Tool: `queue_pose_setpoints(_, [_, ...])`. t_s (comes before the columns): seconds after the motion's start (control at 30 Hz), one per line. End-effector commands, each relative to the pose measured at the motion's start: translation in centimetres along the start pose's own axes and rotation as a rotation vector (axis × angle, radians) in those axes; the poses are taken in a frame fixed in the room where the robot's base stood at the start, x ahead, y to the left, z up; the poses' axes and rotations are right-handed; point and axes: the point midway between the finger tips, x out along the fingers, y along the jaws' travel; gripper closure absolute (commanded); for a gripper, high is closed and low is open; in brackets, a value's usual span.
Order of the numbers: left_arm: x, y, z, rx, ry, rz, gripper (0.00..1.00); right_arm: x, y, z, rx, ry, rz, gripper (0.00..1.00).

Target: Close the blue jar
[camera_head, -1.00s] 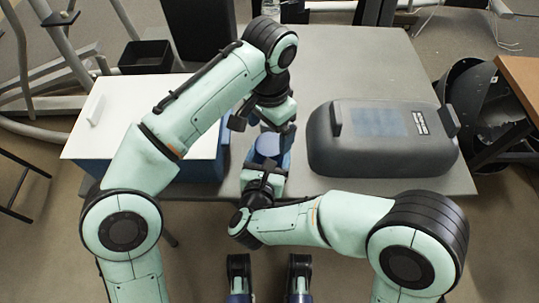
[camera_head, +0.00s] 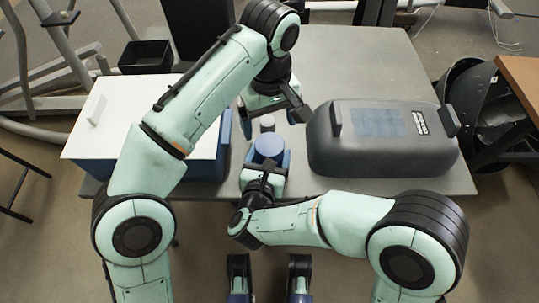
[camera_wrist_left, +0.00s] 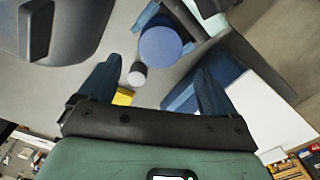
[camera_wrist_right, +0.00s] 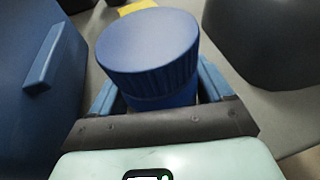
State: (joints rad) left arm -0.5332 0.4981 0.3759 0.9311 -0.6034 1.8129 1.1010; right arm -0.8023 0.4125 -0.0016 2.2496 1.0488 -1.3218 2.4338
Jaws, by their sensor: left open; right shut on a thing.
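The blue jar (camera_head: 269,148) stands upright near the table's front edge. Its ribbed blue lid (camera_wrist_right: 147,42) sits on top of it; I cannot tell how tightly. The jar also shows in the left wrist view (camera_wrist_left: 161,46). My right gripper (camera_head: 266,163) is shut around the jar's sides below the lid. My left gripper (camera_head: 270,108) is open and empty, above the table and beyond the jar. In the left wrist view its two fingers (camera_wrist_left: 156,92) are wide apart, with the jar ahead of them.
A small grey cylinder (camera_head: 267,123) stands just behind the jar. A yellow object (camera_wrist_left: 124,96) lies near it. A white-topped blue box (camera_head: 85,140) is on the left, and a large dark grey case (camera_head: 385,150) on the right. The table's back (camera_head: 350,60) is clear.

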Motion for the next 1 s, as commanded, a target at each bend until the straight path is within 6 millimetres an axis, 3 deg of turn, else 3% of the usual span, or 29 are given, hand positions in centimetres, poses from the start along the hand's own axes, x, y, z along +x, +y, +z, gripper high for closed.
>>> queue_pose_setpoints(0.23, [1.2,-0.1,-0.1,0.001,0.0,-0.003,0.08,0.0,0.0,0.0,0.0,0.001,0.001,1.0])
queue_pose_setpoints(0.7, [7.5,-0.1,-0.1,0.001,0.0,-0.001,0.08,0.0,0.0,0.0,0.0,0.001,0.001,1.0])
queue_pose_setpoints(1.0, [8.0,0.0,0.0,0.002,0.001,0.001,0.08,0.0,0.0,0.0,0.0,0.001,0.001,1.0])
